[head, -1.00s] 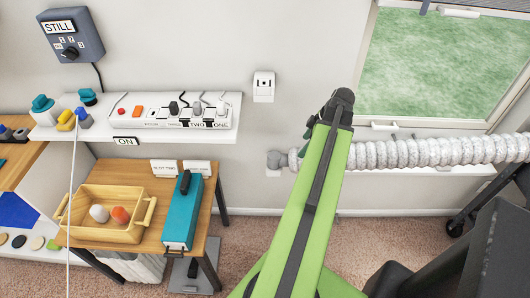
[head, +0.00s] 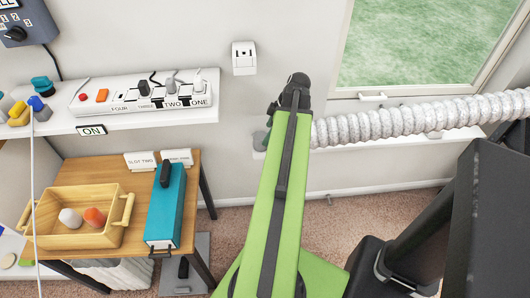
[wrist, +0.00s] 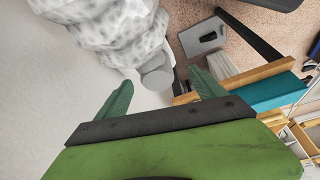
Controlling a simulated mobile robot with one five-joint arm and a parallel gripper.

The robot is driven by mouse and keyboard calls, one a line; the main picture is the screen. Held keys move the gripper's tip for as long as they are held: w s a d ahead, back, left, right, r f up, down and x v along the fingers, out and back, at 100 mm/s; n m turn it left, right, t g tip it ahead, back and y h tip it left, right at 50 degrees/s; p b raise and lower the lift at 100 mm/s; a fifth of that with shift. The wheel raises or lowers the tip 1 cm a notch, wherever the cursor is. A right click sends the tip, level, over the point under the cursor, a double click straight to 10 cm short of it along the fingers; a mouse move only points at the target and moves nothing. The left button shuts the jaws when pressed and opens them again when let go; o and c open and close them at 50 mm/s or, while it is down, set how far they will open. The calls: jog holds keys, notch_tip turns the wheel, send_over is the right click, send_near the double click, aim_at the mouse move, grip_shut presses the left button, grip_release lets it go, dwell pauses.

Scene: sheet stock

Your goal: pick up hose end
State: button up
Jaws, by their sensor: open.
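The hose (head: 410,120) is a thick white corrugated tube running along the wall under the window in the head view. Its end is hidden behind my green arm there. In the wrist view the hose (wrist: 105,28) comes in from the top left. Its hose end (wrist: 157,73), a short grey round cuff, faces my gripper. My gripper (wrist: 161,78) is open and empty, with its two green fingers apart. The hose end appears just beyond the fingertips, in line with the gap. I cannot tell the exact distance.
A wooden table (head: 188,195) stands left of my arm with a teal case (head: 166,212) and a wooden tray (head: 72,243). Above it, a white shelf (head: 205,115) carries a power strip (head: 130,100). Carpet (head: 325,220) is bare right of my arm.

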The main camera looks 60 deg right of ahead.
aim_at(258, 137)
jog(key=shift+b+x, duration=0.35)
jog(key=shift+x, duration=0.65)
jog(key=shift+d, duration=0.1)
jog(key=b+x, duration=0.5)
jog(key=shift+d+f, duration=0.2)
jog(key=shift+d, duration=0.15)
jog(key=shift+r, duration=0.2)
jog(key=c, duration=1.5)
